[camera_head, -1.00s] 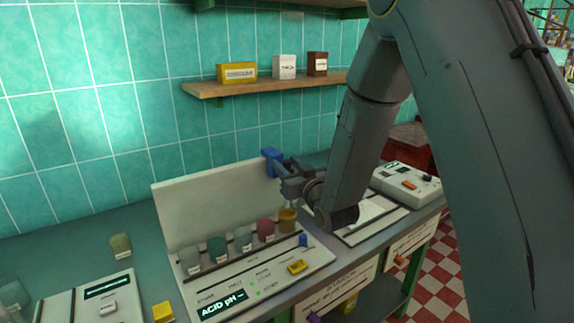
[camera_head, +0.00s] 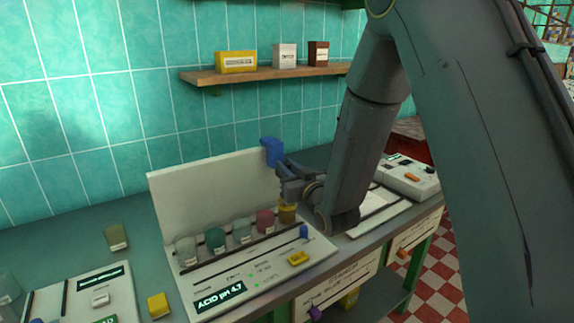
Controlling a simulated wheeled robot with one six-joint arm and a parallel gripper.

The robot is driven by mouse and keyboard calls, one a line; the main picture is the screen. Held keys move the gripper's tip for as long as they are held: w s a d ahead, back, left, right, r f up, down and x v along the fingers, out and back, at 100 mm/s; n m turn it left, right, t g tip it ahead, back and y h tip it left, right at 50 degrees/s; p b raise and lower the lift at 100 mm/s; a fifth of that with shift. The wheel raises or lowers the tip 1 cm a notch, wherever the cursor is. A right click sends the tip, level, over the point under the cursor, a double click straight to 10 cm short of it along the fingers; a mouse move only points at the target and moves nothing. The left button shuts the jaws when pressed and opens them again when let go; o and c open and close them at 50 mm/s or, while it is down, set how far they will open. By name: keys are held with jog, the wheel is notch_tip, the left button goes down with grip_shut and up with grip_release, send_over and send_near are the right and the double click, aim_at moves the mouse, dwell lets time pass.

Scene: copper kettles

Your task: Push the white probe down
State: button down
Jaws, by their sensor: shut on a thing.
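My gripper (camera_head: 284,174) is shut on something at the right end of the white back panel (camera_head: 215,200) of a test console. It is just above an amber jar (camera_head: 287,214), the rightmost in a row of several jars. I cannot make out the white probe; the gripper and wrist cover the space above that jar. The console display (camera_head: 220,297) reads "ACID pH 4.7".
A yellow knob (camera_head: 298,258) and a small blue part (camera_head: 303,231) are on the console front. Another device (camera_head: 407,178) stands to the right. A shelf (camera_head: 265,74) with three boxes hangs above.

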notch_tip(320, 180, down, 3)
jog(key=shift+r+b, duration=0.1)
jog(key=shift+b, duration=0.75)
jog(key=shift+f, duration=0.4)
jog(key=shift+s, duration=0.1)
jog(key=c, duration=1.6)
grip_release()
jog(key=shift+f, duration=0.1)
jog(key=shift+d, duration=0.1)
jog(key=shift+d+f, duration=0.1)
jog(key=shift+r, duration=0.25)
jog(key=shift+b+v, duration=1.1)
jog(key=shift+v, duration=2.7)
